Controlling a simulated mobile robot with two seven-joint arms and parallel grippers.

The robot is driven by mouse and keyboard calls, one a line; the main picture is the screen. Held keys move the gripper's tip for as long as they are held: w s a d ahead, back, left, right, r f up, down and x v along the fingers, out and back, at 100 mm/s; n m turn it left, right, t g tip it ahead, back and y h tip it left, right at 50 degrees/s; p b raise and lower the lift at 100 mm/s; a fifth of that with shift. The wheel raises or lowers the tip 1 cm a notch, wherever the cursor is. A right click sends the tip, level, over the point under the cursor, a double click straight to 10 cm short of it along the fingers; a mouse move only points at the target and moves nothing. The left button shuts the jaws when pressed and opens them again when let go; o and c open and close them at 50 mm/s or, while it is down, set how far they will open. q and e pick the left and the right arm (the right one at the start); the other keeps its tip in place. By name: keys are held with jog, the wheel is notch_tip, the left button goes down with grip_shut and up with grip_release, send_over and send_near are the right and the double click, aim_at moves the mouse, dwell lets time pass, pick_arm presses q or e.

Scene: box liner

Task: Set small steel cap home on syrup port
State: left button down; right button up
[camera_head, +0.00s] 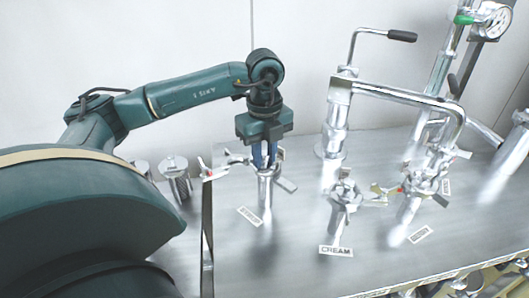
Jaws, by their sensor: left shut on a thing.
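My left gripper (264,164) points straight down at the top of the leftmost steel port (265,194). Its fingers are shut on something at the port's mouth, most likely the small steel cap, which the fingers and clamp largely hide. I cannot tell whether the cap touches or sits flat on the port. An open clamp (229,159) with a red-tipped part sticks out to the left of the port top. The tilted label (250,216) in front of this port is too small to read surely. My right gripper is not in view.
The port labelled CREAM (342,219) and another clamped port (408,210) stand to the right. A bent steel pipe (400,96) with a black-handled lever (402,36) rises behind them. Two short steel cylinders (176,182) stand left, partly behind my arm. A thin upright plate (207,235) stands front left.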

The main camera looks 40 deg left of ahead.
pick_arm(q)
jog(key=shift+f, duration=0.3)
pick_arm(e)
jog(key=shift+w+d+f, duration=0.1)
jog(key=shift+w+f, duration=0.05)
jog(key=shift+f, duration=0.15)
pick_arm(q)
jog(key=c, duration=1.1)
grip_release()
jog(key=shift+c, duration=0.2)
